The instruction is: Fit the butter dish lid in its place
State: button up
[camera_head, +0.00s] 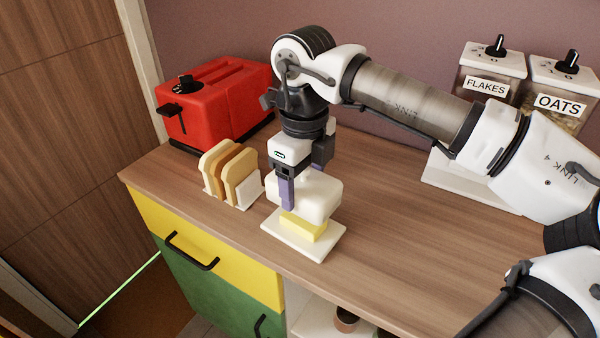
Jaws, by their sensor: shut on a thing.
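The butter dish base (297,246) is a flat cream plate on the wooden counter near its front edge. A yellow block of butter (304,227) sits on it. The cream butter dish lid (318,196) is above and behind the butter, and the butter's front side is uncovered. My gripper (287,193) points down and is shut on the lid; one purple-grey finger shows at the lid's left side. The other fingertip is hidden. I cannot tell whether the lid touches the plate or the butter.
A toast rack (243,191) with bread slices stands left of the dish. A red toaster (216,105) is behind it. Jars labelled FLAKES (487,86) and OATS (560,103) stand at the back right. The counter right of the dish is clear.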

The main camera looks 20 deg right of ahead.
jog(key=shift+f+b, duration=2.05)
jog(key=shift+f, duration=0.95)
jog(key=shift+f+b, duration=0.5)
jog(key=o, duration=1.1)
jog(key=shift+o, duration=0.2)
notch_tip(320, 180, up, 14)
jog(key=p, duration=0.9)
jog(key=shift+f, duration=0.1)
jog(key=shift+s, duration=0.15)
